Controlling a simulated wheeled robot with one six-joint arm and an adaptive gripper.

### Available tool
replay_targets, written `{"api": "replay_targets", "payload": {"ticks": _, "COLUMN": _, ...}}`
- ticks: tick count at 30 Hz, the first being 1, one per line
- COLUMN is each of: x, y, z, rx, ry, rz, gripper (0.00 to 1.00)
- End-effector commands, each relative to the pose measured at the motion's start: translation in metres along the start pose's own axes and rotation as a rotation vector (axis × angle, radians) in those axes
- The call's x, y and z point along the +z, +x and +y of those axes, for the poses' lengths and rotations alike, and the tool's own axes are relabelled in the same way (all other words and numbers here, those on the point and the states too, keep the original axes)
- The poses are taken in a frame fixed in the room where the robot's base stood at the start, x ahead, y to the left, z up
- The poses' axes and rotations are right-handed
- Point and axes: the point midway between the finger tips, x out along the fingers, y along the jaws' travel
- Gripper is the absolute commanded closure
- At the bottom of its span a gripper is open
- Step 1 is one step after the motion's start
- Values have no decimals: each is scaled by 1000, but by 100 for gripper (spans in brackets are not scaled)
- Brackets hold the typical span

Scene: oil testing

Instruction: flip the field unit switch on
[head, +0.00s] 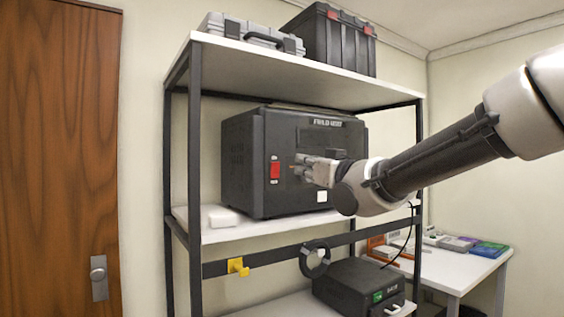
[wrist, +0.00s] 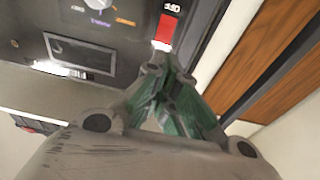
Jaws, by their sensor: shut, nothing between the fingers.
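The field unit (head: 248,190) is a black box on the middle shelf of the rack in the head view. Its red switch (head: 275,170) sits at the left of its front face; in the wrist view the red switch (wrist: 166,29) shows beside a label reading "OFF". My gripper (head: 297,168) is shut and empty, its fingertips just right of the switch in the head view. In the wrist view the gripper fingers (wrist: 160,68) come together just below the switch's lower end. I cannot tell whether the tips touch the panel.
The shelf (head: 205,235) holds a small white block (head: 219,217) left of the unit. A toolbox (head: 252,33) and a black crate (head: 330,40) stand on the top shelf. A black device (head: 355,285) is below. A wooden door (head: 60,150) is at left.

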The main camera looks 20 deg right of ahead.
Motion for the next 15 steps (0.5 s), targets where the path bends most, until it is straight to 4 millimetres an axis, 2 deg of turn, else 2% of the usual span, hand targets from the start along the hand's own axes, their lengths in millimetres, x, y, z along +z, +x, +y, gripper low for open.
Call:
{"api": "replay_targets", "payload": {"ticks": 1, "x": 2, "y": 13, "z": -1, "rx": -2, "ry": 0, "rz": -4, "gripper": 100}}
{"api": "replay_targets", "payload": {"ticks": 6, "x": 2, "y": 50, "z": 0, "rx": -1, "ry": -1, "rz": -3, "gripper": 100}}
{"api": "replay_targets", "payload": {"ticks": 12, "x": 1, "y": 83, "z": 0, "rx": 0, "ry": 0, "rz": -2, "gripper": 100}}
{"api": "replay_targets", "payload": {"ticks": 15, "x": 1, "y": 93, "z": 0, "rx": 0, "ry": 0, "rz": -1, "gripper": 100}}
